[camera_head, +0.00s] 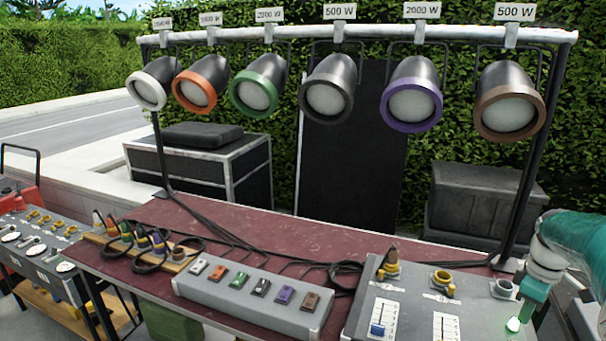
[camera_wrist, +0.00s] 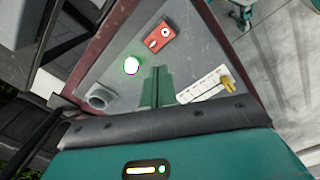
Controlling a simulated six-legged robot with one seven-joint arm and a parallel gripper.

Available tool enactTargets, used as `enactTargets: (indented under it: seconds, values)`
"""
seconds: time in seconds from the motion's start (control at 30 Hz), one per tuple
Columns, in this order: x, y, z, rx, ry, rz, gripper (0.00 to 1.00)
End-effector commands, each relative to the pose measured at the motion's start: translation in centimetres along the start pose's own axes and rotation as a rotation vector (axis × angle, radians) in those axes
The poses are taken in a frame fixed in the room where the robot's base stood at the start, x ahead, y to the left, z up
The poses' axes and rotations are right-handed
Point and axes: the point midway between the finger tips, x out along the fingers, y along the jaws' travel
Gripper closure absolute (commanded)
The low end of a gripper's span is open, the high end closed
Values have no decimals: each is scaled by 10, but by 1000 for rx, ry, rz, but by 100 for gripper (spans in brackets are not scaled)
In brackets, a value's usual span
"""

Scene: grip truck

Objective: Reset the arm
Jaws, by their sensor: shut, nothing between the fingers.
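My gripper (camera_head: 524,312) is at the far right in the head view, at the end of my teal arm, over the right end of the grey control panel (camera_head: 400,325). In the wrist view, my gripper (camera_wrist: 157,84) shows as two green fingers closed together with nothing between them. They point over the panel (camera_wrist: 185,55), between a glowing white-green light (camera_wrist: 131,66) and a slider scale with a yellow knob (camera_wrist: 205,86). Whether the fingertips touch the panel cannot be told.
A red switch (camera_wrist: 160,36) and a grey socket (camera_wrist: 98,97) are on the panel. A grey switch box (camera_head: 250,295) and a rack of cable plugs (camera_head: 140,245) share the dark red table (camera_head: 190,215). Several lamps hang from a white bar (camera_head: 380,33) above.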

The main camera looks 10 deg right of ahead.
Motion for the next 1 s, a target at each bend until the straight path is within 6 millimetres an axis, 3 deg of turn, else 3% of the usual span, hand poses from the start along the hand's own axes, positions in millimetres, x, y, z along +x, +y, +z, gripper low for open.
enactTargets:
  seconds: [0.2, 0.43, 0.6, 0.8, 1.0]
  values:
    - [-37, -72, -70, 59, -20, 98, 100]
    - [-68, -166, -117, 172, 44, 204, 100]
    - [-82, -236, -131, 260, 144, 247, 100]
    - [-87, -312, -131, 363, 301, 234, 100]
    - [-79, -370, -120, 451, 440, 153, 100]
